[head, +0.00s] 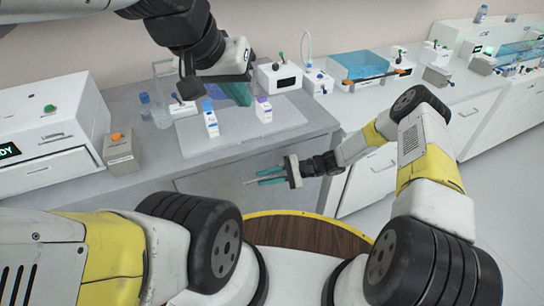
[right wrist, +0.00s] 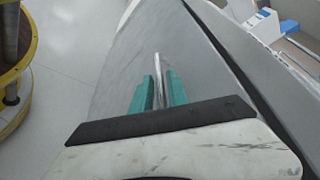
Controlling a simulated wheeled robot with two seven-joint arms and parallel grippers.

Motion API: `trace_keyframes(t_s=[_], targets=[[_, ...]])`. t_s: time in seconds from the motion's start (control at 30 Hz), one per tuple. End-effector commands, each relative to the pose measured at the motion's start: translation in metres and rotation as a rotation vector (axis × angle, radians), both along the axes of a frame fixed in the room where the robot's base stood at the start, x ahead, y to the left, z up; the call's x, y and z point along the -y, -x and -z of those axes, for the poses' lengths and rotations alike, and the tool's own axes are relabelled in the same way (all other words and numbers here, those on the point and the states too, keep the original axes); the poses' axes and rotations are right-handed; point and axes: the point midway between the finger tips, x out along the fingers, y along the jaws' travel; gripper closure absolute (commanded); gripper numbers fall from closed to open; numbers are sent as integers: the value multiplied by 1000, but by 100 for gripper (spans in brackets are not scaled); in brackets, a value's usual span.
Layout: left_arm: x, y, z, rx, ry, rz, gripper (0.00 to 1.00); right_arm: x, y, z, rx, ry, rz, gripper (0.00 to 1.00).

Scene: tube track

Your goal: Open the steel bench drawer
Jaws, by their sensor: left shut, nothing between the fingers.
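The steel bench drawer (head: 222,183) is the grey front under the bench top; its front (right wrist: 120,75) also fills the middle of the right wrist view. Its metal bar handle (head: 249,182) reaches between the teal fingers of my right gripper (head: 270,176). In the right wrist view the handle (right wrist: 158,68) lies between the two fingers of the right gripper (right wrist: 158,93); whether they press on it is unclear. A dark gap runs along the drawer's edge. My left gripper (head: 237,92) is shut and empty above the bench, away from the drawer.
A white machine (head: 45,125) stands at left. A white cabinet (head: 368,178) is right of the drawer. Floor (right wrist: 75,35) shows in the right wrist view.

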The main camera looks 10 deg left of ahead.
Motion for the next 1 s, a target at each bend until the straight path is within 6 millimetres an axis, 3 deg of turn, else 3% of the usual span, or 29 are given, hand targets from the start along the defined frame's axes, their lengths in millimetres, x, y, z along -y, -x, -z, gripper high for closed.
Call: trace_keyframes(t_s=[0.17, 0.27, 1.0], targets=[[0, 0, 0, 0, 0, 0, 100, 0, 0, 0, 0, 0, 0, 82], [0, 0, 0, 0, 0, 0, 100, 0, 0, 0, 0, 0, 0, 100], [0, 0, 0, 0, 0, 0, 100, 0, 0, 0, 1, 0, -2, 100]])
